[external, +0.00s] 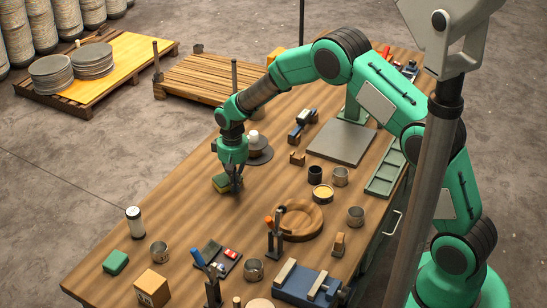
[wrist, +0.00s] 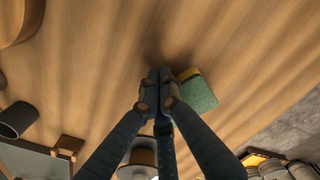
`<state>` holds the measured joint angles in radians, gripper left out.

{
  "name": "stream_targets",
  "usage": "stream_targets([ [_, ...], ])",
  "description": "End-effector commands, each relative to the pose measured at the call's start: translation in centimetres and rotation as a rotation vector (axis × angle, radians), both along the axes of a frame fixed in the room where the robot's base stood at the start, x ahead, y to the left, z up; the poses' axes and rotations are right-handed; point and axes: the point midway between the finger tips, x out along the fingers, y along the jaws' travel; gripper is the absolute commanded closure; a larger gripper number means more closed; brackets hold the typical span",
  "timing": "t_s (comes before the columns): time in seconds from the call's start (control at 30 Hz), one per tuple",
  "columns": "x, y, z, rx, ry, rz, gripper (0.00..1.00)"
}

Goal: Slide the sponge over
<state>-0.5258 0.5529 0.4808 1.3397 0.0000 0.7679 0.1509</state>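The sponge (external: 221,183), green with a yellow layer, lies on the wooden table near its far-left edge. In the wrist view the sponge (wrist: 199,94) is just right of the fingertips. My gripper (external: 237,188) points down, with its fingertips low beside the sponge. In the wrist view the fingers of my gripper (wrist: 158,78) are together with nothing between them. They are very close to the sponge's side; I cannot tell whether they touch it. Part of the sponge is hidden behind the fingers in the wrist view.
A dark round base with a white top (external: 259,150) stands behind the gripper. A wooden bowl (external: 299,221), a dark cup (external: 315,175) and metal cups are to the right. The table around the sponge is clear.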

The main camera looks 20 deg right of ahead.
Motion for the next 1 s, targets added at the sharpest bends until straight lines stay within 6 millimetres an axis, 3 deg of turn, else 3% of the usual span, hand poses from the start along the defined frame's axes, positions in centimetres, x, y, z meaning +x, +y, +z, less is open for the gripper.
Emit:
stream_targets([
  [0.57,0.1,0.0,0.0,0.000,0.000,0.000,1.00],
  [0.77,-0.9,-0.4,0.0,0.000,0.001,0.000,1.00],
  [1.0,-3.5,-1.4,0.1,0.000,0.000,0.000,1.00],
])
